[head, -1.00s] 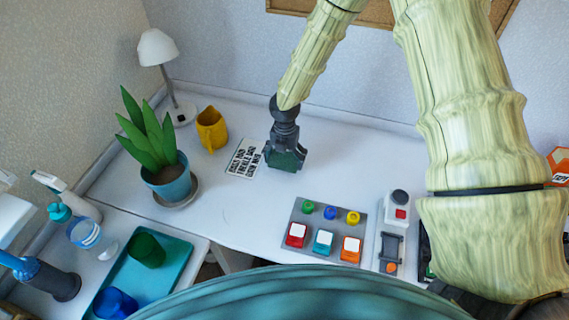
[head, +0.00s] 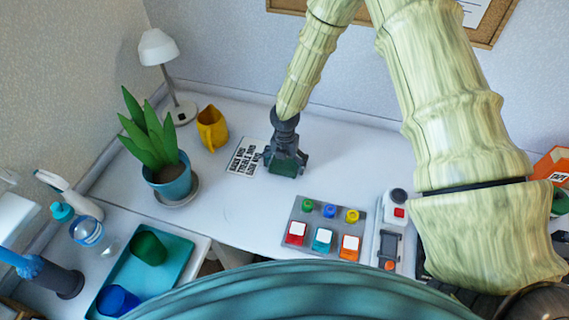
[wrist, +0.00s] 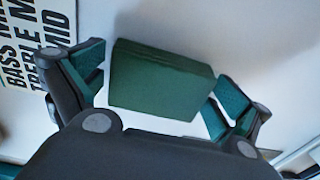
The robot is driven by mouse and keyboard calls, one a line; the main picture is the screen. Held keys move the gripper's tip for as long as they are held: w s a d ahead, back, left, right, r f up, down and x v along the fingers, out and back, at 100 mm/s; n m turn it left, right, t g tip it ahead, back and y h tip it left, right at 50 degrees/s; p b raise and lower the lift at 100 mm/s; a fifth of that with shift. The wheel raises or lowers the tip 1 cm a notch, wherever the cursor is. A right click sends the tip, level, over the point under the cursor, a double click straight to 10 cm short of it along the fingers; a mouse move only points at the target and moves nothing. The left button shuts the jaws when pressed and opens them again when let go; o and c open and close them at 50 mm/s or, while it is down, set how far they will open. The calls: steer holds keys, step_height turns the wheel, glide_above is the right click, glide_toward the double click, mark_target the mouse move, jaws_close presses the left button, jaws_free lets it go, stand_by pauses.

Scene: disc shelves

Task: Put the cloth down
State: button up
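The cloth (wrist: 160,80) is a dark green folded block. In the wrist view it lies between the two fingers of my gripper (wrist: 160,88). The fingers are spread, with a narrow gap at the cloth's left side; its right end is close to the right finger, and I cannot tell if they touch. In the head view my gripper (head: 285,168) points down over the white desk (head: 240,215), right of the printed card. The cloth shows there as a small green patch (head: 283,169) low between the fingers, seemingly on the desk.
The printed card (head: 245,157) lies just left of my gripper. A yellow mug (head: 212,128), a potted plant (head: 168,175) and a lamp (head: 160,50) stand further left. A button panel (head: 325,228) is in front right. Bare desk lies between plant and panel.

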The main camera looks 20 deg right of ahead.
mark_target(285, 162)
step_height(285, 162, up, 12)
steer(key=b, duration=0.1)
steer(key=shift+r+b, duration=0.15)
steer(key=shift+b, duration=0.25)
stand_by(0.4)
stand_by(0.4)
